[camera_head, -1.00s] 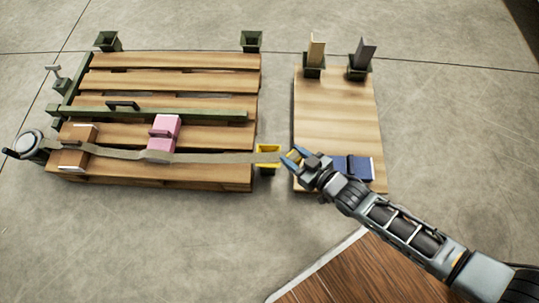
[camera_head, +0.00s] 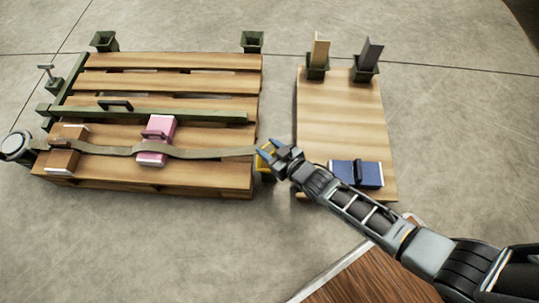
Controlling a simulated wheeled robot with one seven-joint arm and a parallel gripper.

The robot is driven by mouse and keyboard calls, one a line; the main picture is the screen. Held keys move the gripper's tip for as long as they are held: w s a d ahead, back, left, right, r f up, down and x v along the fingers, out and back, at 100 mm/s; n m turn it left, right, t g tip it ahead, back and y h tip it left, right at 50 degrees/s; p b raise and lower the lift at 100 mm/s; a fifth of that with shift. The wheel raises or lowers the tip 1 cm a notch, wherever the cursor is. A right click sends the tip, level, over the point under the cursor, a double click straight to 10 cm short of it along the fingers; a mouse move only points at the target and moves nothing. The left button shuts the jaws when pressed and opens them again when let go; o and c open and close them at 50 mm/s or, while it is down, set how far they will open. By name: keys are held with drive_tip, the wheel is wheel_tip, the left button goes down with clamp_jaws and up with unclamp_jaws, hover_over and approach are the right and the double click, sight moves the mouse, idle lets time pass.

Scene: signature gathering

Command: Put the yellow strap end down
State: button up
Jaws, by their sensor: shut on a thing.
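The strap (camera_head: 205,154) is a tan band running from a round grey reel (camera_head: 16,146) at the left, over a brown block (camera_head: 66,147) and a pink block (camera_head: 157,141), to the pallet's (camera_head: 200,174) right edge. Its yellow end is at my gripper (camera_head: 267,153), which is shut on it; the fingers hide most of it. A yellow holder (camera_head: 265,174) sits just below my gripper at the pallet's right side. I cannot tell whether the strap end touches it.
A wooden board (camera_head: 340,120) stands to the right, bearing a blue block (camera_head: 356,174) and two dark green sockets (camera_head: 364,71) with upright slats. A green rail (camera_head: 150,113) crosses the pallet. Bare concrete floor lies between pallet and board.

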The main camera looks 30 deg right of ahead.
drive_tip(key=shift+f+b, duration=0.95)
drive_tip(key=shift+f, duration=0.8)
drive_tip(key=shift+f, duration=0.2)
drive_tip(key=o, duration=1.1)
drive_tip(key=shift+s+d+r+p, duration=0.1)
drive_tip(key=shift+s+r+p, duration=0.2)
drive_tip(key=shift+r, duration=0.1)
drive_tip(key=p+v, duration=0.6)
drive_tip(key=v, duration=0.5)
drive_tip(key=shift+s, duration=0.2)
drive_tip(key=shift+s+d, duration=0.1)
